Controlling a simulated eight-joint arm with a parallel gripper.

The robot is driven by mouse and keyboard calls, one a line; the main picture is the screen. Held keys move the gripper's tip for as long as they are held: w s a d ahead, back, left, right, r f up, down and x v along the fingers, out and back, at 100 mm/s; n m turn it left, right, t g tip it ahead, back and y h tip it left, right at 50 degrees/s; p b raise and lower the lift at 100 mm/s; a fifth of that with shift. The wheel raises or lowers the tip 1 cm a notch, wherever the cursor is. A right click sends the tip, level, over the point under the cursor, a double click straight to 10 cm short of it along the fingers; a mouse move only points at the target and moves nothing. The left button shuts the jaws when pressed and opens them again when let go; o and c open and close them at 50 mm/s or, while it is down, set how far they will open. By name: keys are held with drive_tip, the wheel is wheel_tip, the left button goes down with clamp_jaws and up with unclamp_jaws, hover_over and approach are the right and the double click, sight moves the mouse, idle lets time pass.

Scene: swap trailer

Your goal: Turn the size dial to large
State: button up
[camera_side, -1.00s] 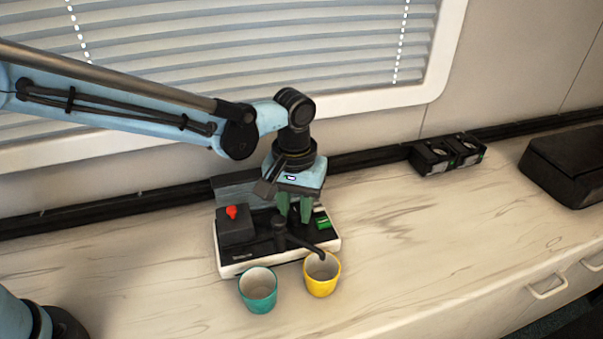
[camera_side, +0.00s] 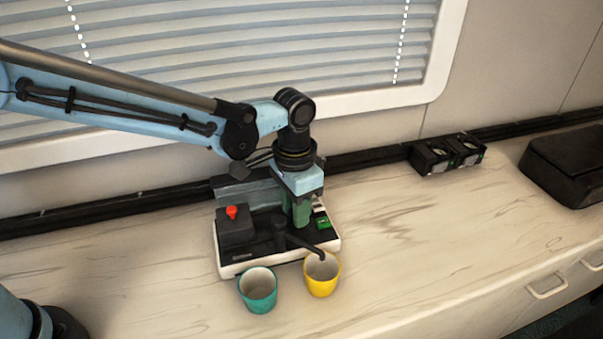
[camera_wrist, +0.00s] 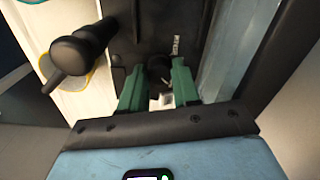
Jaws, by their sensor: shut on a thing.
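The coffee machine (camera_side: 262,258) sits on the counter, with a dark top and a white base edge. My gripper (camera_side: 300,222) is over its right part, pointing down, its green fingers at the top surface. In the wrist view my gripper (camera_wrist: 158,92) is shut on a small dark knob, the size dial (camera_wrist: 158,64), which lies between the fingertips. The dial is hidden in the side view. Its setting cannot be read; small pale marks beside it are too blurred.
A teal cup (camera_side: 258,290) and a yellow cup (camera_side: 321,276) stand in front of the machine. The black spout (camera_side: 300,243) reaches over the yellow cup. A red knob (camera_side: 231,212) and a green switch (camera_side: 322,223) are on the machine.

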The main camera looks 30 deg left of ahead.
idle(0.6)
drive_tip(key=o, duration=0.8)
drive_tip(key=shift+c, duration=0.2)
drive_tip(key=shift+r, duration=0.1)
wheel_tip(320, 180, up, 12)
drive_tip(key=s+a+r+n+t, duration=0.1)
drive_tip(key=s+a+t, duration=0.1)
drive_tip(key=a, duration=0.4)
drive_tip(key=s+a+r+n+t, duration=0.1)
drive_tip(key=s+a+n, duration=0.15)
drive_tip(key=a, duration=0.35)
drive_tip(key=s+a+f+n+t, duration=0.2)
drive_tip(key=s+a+f+t, duration=0.2)
drive_tip(key=s+a, duration=0.3)
drive_tip(key=shift+s+a+f+n, duration=0.35)
drive_tip(key=shift+a+f, duration=0.25)
drive_tip(key=shift+a, duration=0.4)
